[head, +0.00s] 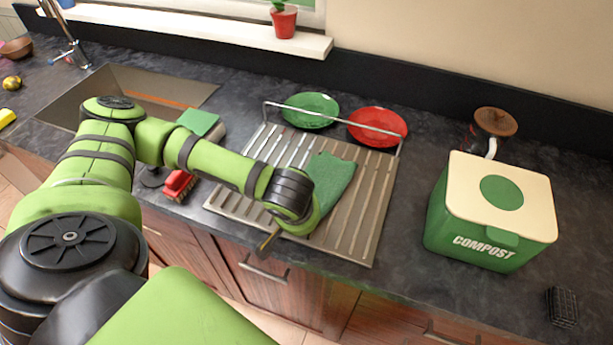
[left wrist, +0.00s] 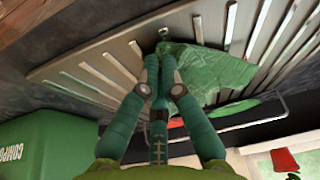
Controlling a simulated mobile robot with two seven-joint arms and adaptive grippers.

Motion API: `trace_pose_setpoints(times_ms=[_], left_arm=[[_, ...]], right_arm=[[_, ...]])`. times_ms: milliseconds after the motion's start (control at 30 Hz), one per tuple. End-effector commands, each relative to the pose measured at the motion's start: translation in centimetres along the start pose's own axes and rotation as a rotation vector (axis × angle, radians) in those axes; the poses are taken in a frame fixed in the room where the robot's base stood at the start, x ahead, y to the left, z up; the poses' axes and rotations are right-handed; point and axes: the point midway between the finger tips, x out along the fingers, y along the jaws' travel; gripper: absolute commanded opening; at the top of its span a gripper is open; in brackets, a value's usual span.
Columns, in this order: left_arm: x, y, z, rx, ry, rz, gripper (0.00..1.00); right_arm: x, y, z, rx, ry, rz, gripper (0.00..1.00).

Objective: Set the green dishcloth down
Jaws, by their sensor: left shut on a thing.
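The green dishcloth (head: 335,180) lies over the ribs of the metal draining board (head: 348,240), spread out beside my left wrist. In the left wrist view, the dishcloth (left wrist: 210,72) reaches to the fingertips of my left gripper (left wrist: 161,75). The gripper is shut on its edge, close over the draining board. In the head view my wrist hides the fingers and the near part of the cloth. I cannot tell whether the gripped edge touches the board. My right gripper is not in view.
A green plate (head: 311,109) and a red plate (head: 377,126) stand behind a wire rail at the back of the board. A compost bin (head: 470,240) is to the right.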

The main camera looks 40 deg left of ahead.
Motion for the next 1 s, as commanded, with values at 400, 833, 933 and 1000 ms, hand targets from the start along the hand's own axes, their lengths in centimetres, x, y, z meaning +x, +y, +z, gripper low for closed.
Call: trace_pose_setpoints(times_ms=[400,833,933,1000], left_arm=[[0.0,0.0,0.0,0.000,0.000,-0.001,0.49],[-1.7,0.1,0.0,0.000,-0.001,0.000,0.49],[-2.7,0.2,0.0,0.000,-0.001,-0.001,0.49],[-3.2,0.2,0.0,0.000,-0.001,0.000,0.49]], right_arm=[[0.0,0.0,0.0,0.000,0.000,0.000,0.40],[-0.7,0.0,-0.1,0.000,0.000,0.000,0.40],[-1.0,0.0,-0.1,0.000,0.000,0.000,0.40],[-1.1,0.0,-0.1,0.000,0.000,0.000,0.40]])
